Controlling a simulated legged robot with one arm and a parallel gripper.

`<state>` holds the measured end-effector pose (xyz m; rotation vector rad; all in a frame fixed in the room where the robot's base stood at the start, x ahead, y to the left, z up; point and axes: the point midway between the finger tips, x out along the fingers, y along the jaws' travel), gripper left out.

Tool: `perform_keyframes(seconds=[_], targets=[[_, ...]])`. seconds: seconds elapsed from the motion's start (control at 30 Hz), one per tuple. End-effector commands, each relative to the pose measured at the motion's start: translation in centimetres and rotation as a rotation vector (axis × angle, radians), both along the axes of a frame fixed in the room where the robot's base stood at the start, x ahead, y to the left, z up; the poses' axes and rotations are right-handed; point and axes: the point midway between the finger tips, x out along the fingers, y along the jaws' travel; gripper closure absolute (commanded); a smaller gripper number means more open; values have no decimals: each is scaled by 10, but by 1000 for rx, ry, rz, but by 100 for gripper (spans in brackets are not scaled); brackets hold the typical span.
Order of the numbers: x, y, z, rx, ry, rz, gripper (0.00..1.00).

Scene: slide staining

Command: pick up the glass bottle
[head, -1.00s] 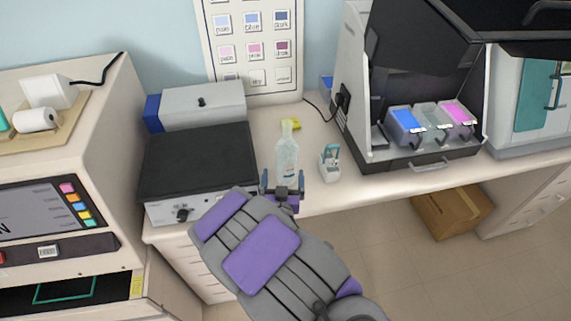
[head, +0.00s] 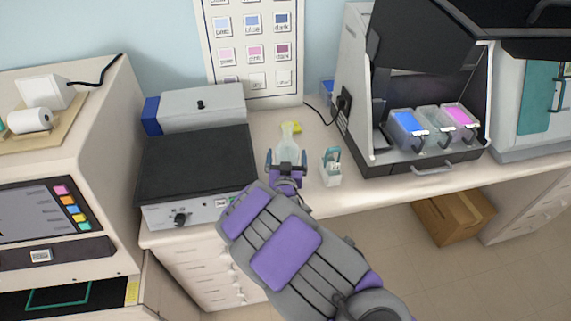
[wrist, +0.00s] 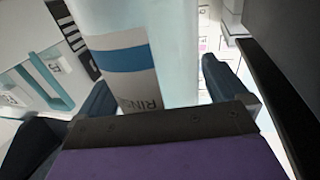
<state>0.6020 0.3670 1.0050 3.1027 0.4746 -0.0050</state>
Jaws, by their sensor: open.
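The clear glass bottle (head: 288,142) stands upright on the counter, between the black-topped box and a small white holder. In the wrist view the bottle (wrist: 180,50) fills the space between the two fingers, with a white and blue label reading "RINS". My gripper (head: 286,160) is open, with one finger on each side of the bottle. In the wrist view a gap shows between the bottle and the right finger of my gripper (wrist: 155,85); the left finger looks closer to the bottle. The lower part of the bottle is hidden by my gripper in the head view.
The black-topped box (head: 195,165) stands close on the left, and the small white holder (head: 331,168) close on the right. The staining machine (head: 425,165) with coloured tubs stands further right.

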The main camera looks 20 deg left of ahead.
Motion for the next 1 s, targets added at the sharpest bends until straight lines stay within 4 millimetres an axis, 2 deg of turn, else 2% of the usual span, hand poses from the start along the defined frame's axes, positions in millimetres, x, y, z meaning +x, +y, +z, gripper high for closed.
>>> perform_keyframes(seconds=[0.33,1.0], targets=[[6,4,0,-2,-2,1,0],[5,3,1,0,-2,1,64]])
